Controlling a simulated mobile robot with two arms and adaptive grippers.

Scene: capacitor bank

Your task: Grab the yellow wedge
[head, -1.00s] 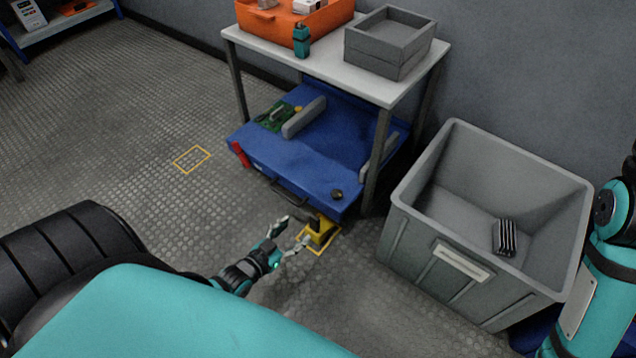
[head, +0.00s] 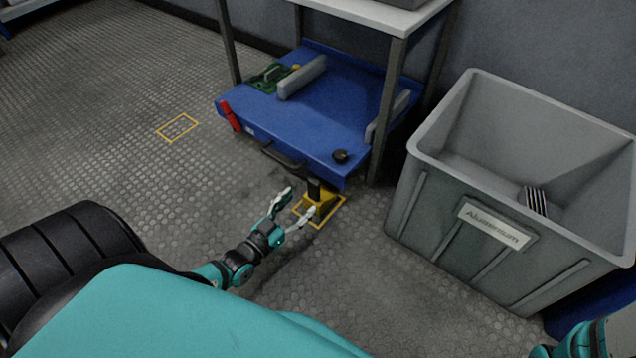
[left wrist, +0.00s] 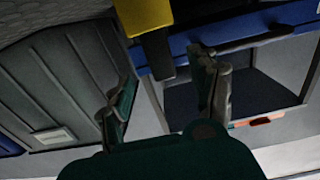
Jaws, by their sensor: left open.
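The yellow wedge (head: 325,197) stands on the floor inside a yellow outlined rectangle, at the front edge of the blue cart. A dark upright handle (head: 314,188) rises from it. My left gripper (head: 295,203) is open and empty, just left of the wedge and low over the floor, its fingers pointing toward the handle. In the left wrist view, the yellow wedge (left wrist: 144,14) is at the top, and its dark handle (left wrist: 157,55) reaches down between the open fingers (left wrist: 166,85), with no clear contact. My right gripper is out of view.
The blue cart (head: 300,115) stands under a table (head: 365,12), close behind the wedge. A grey bin labelled Aluminium (head: 425,205) stands to the right with a striped dark item in it. Another yellow floor outline (head: 178,128) is empty at left.

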